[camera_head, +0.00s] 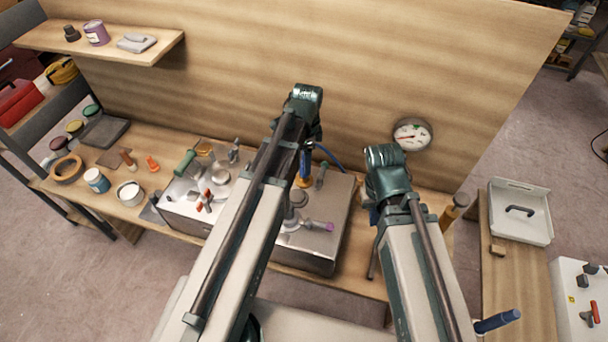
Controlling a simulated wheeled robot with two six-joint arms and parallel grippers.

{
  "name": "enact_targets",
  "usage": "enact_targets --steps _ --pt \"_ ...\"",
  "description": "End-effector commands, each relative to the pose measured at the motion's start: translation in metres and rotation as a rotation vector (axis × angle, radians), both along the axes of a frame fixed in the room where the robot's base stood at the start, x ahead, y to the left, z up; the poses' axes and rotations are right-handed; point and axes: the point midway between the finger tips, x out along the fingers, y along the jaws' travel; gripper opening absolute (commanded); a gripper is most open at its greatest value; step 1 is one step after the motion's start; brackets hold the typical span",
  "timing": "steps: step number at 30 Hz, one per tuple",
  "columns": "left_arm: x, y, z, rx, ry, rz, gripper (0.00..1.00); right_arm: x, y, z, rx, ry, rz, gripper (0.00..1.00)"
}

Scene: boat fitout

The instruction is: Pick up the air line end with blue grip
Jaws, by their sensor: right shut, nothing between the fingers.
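A thin blue hose (330,157) curves over the back of the metal box, just right of my left arm. A blue upright part (306,162) stands at its left end, partly covered by my left arm; it looks like the blue grip of the air line, but I cannot be sure. My right gripper (372,266) points down at the bench's front edge, right of the metal box. It is shut and empty, apart from the hose. My left gripper is hidden behind its own arm.
The metal box (312,255) carries several small fittings and a purple-tipped tool (318,226). A round gauge (412,134) is on the back panel. Jars and a tape ring (66,169) crowd the bench's left. A white tray (520,212) and a blue handle (497,321) are at right.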

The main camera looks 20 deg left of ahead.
Motion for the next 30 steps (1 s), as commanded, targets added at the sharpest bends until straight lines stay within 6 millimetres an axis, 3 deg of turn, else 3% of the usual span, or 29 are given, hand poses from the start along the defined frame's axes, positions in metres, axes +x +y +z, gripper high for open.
enact_targets --steps 12,22,30 --pt "-0.005 0.006 -0.048 0.000 0.000 -0.001 0.74 0.000 0.000 -0.048 0.000 0.000 -0.001 0.00" --pt "-0.005 0.006 -0.050 0.000 0.000 0.000 0.74 0.000 0.000 -0.050 0.000 0.000 -0.001 0.00" --pt "-0.005 0.006 -0.050 0.000 0.000 0.000 0.27 0.000 0.000 -0.050 0.000 0.000 -0.001 0.00"
